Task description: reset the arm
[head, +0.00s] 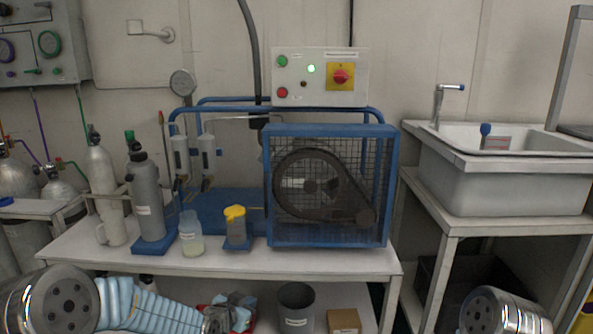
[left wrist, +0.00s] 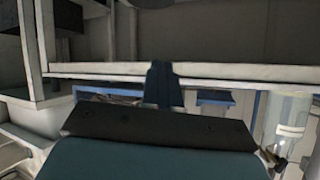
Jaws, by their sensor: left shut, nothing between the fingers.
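My left arm comes in at the bottom left of the head view, and my left gripper (head: 218,319) is low in front of the bench, partly cut off by the lower edge. In the left wrist view its fingers (left wrist: 162,85) are together with nothing between them. Only a rounded link of my right arm shows at the bottom right of the head view; the right gripper is out of view.
The white bench (head: 340,262) carries a blue caged compressor (head: 330,185), a grey cylinder (head: 147,195), a bottle (head: 191,232) and a yellow-topped jar (head: 236,225). A dark bin (head: 296,308) and cardboard box (head: 344,321) sit below. A sink (head: 500,185) stands right.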

